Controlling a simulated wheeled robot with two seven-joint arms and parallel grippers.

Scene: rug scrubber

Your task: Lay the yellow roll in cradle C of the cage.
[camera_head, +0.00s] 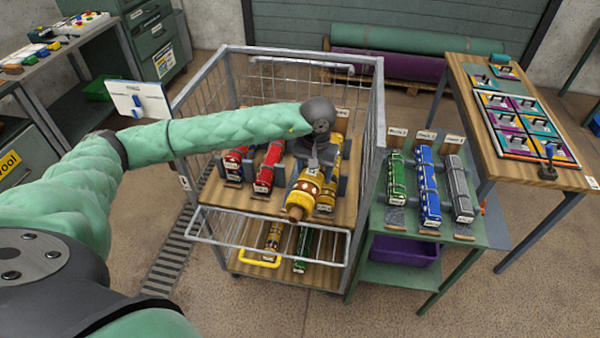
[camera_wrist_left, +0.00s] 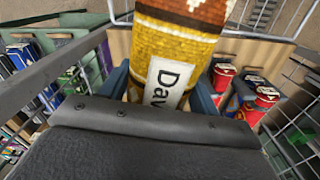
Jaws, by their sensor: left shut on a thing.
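The yellow roll (camera_head: 305,194) is a thick patterned roll with a brown core end and a white label. My left gripper (camera_head: 314,163) is shut on it and holds it over the front of the cage's upper shelf, tilted toward the camera. In the left wrist view the yellow roll (camera_wrist_left: 175,45) fills the top middle, with a label starting "Dav". The cage (camera_head: 228,75) is a grey wire frame with wooden shelves. Another yellow roll (camera_head: 337,152) shows just behind and right of the held one. The letter of cradle C is not readable. My right gripper is not in view.
Red rolls (camera_head: 269,167) lie in cradles on the shelf's left. Brown-yellow (camera_head: 273,237) and green (camera_head: 303,249) rolls lie on the lower shelf. A green side table right of the cage bears green, blue (camera_head: 428,187) and grey rolls.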

